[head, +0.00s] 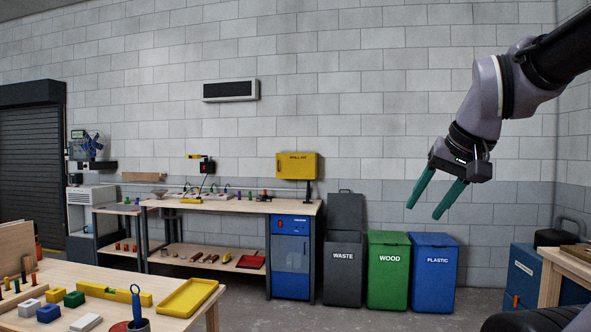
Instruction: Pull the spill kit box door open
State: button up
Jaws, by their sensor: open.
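The spill kit box (296,166) is a yellow box with dark lettering, on a dark post at the right end of the back workbench. Its door looks closed. A small dark part shows at its right edge, too small to make out. My gripper (432,203) hangs at the upper right with two green fingers spread apart and nothing between them. In the picture it is well to the right of the box and a little lower, in front of the wall above the bins.
The back workbench (232,206) holds small tools. Waste (343,272), wood (388,272) and plastic (434,274) bins stand right of it. A near table (60,275) with blocks and a yellow tray (187,297) is at lower left. Grey floor shows between.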

aim_at(288, 165)
jog(key=i+u, duration=0.2)
jog(key=i, duration=4.35)
jog(key=i+l+u, duration=0.1)
jog(key=i, duration=0.75)
jog(key=i+l+u, duration=0.1)
jog(key=i, duration=0.8)
